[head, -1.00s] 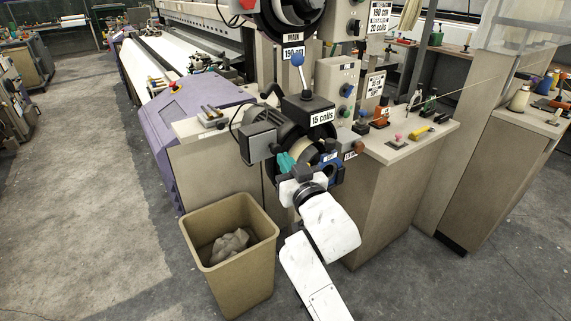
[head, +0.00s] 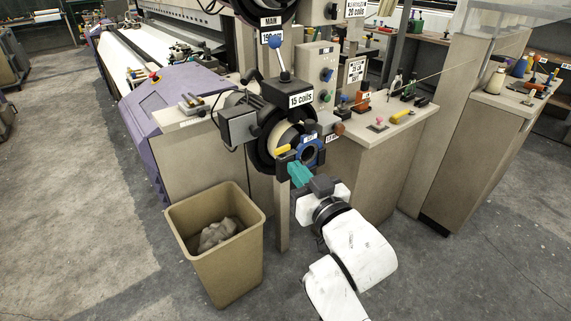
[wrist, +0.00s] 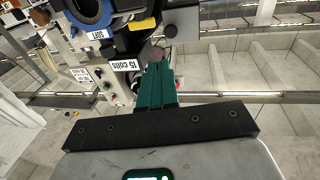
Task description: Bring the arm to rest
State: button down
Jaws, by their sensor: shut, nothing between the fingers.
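My white arm reaches up from the bottom of the head view, right of the bin. My gripper (head: 294,170) has teal fingers and points up and left toward the loom's feeder unit. In the wrist view the teal fingers (wrist: 155,85) are together and hold nothing. The feeder (head: 268,125) has a black drum, a "15 coils" label and a lever with a blue ball. A blue ring (head: 311,152) and a yellow piece (head: 283,149) are on its front, close to the fingertips. I cannot tell whether the fingers touch the feeder.
A tan bin (head: 213,262) with grey waste stands left of my arm. A bench (head: 383,135) with small tools and spools is right of the feeder. The purple loom cover (head: 165,105) is at the left. Open floor (head: 470,275) lies at the lower right.

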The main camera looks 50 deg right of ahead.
jog(key=shift+s, duration=0.2)
jog(key=shift+a+f, duration=0.1)
jog(key=s+a+f+n+g+y, duration=0.1)
jog(key=s+a+f+g+y, duration=0.2)
jog(key=f, duration=0.6)
jog(key=s+a+f+n+g+y, duration=0.1)
jog(key=a+f+g+y, duration=0.2)
jog(key=f, duration=0.7)
jog(key=s+a+f+n+g+y, duration=0.2)
jog(key=s+a+f+g, duration=0.5)
jog(key=s, duration=0.6)
notch_tip(320, 180, down, 4)
jog(key=n+g, duration=0.1)
jog(key=g, duration=0.1)
jog(key=shift+s+r+g, duration=0.25)
jog(key=shift+s+g, duration=0.05)
jog(key=shift+a, duration=0.1)
